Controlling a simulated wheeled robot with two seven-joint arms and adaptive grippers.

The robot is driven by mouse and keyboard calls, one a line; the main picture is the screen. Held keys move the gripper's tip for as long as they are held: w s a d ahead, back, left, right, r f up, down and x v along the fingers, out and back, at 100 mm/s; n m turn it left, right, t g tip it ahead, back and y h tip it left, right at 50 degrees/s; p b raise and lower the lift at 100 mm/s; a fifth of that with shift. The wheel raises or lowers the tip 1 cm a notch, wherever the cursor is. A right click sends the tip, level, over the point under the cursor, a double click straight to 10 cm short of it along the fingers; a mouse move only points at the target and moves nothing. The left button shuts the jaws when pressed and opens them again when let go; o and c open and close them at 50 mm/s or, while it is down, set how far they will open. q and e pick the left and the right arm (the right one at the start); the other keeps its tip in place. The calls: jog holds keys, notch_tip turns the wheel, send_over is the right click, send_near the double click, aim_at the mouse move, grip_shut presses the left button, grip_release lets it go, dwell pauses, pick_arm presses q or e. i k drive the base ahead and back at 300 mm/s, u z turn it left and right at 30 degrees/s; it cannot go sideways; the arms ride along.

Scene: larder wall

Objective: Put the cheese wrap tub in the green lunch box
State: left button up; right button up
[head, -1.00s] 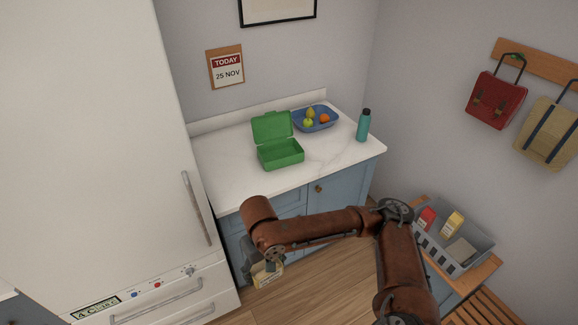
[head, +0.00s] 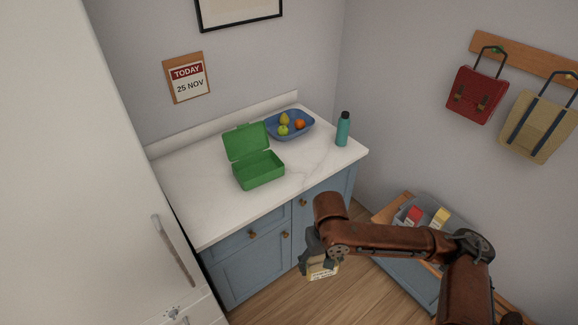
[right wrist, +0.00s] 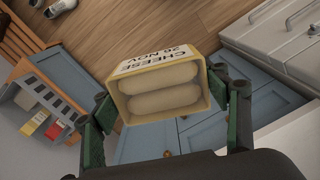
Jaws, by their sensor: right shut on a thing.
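The green lunch box (head: 260,171) stands with its lid up on the white worktop in the head view, and looks empty. The cheese wrap tub (right wrist: 162,92) is a pale yellow tub with wraps in it and a label reading CHEESE 26 NOV. My right gripper (right wrist: 165,105) is shut on the tub, with a finger on each side of it. In the head view my right gripper (head: 317,264) holds the tub (head: 323,272) in front of the blue cabinet, below worktop height. My left gripper is not in view.
A blue fruit bowl (head: 270,134) and a teal bottle (head: 343,130) stand behind and right of the lunch box. The worktop (head: 205,205) is clear at its front left. A grey crate (head: 405,205) is at the right, partly behind my arm. A fridge (head: 70,150) stands at the left.

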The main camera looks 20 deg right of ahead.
aim_at(255, 175)
jog(key=z, duration=0.15)
jog(key=i, duration=0.6)
jog(key=u, duration=0.5)
jog(key=i, duration=0.65)
jog(key=u, duration=0.6)
